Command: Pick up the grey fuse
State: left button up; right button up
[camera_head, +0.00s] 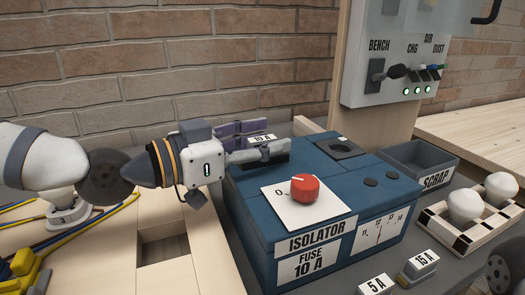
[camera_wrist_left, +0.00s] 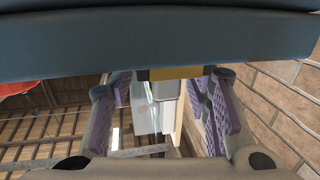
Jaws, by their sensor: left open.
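My left gripper (camera_head: 276,137) is open, above the back left part of the blue isolator box (camera_head: 262,232). Its purple-padded fingers point right. A "10 A" label (camera_head: 262,138) shows between the fingers, with most of what carries it hidden. In the left wrist view, a pale grey block (camera_wrist_left: 168,112) shows between the open fingers (camera_wrist_left: 165,95); I cannot tell whether it is a fuse. Two small greyish labelled blocks, "5 A" (camera_head: 376,286) and "15 A" (camera_head: 421,264), sit in front of the box at the right. My right gripper does not show.
A red knob (camera_head: 305,187) stands up from the isolator top. A grey scrap bin (camera_head: 405,158) and a rack with white bulbs (camera_head: 466,205) are at the right. A switch panel (camera_head: 395,60) stands behind. Brick wall closes the back.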

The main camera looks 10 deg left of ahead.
pick_arm(q)
grip_shut()
jog(key=shift+r, duration=0.1)
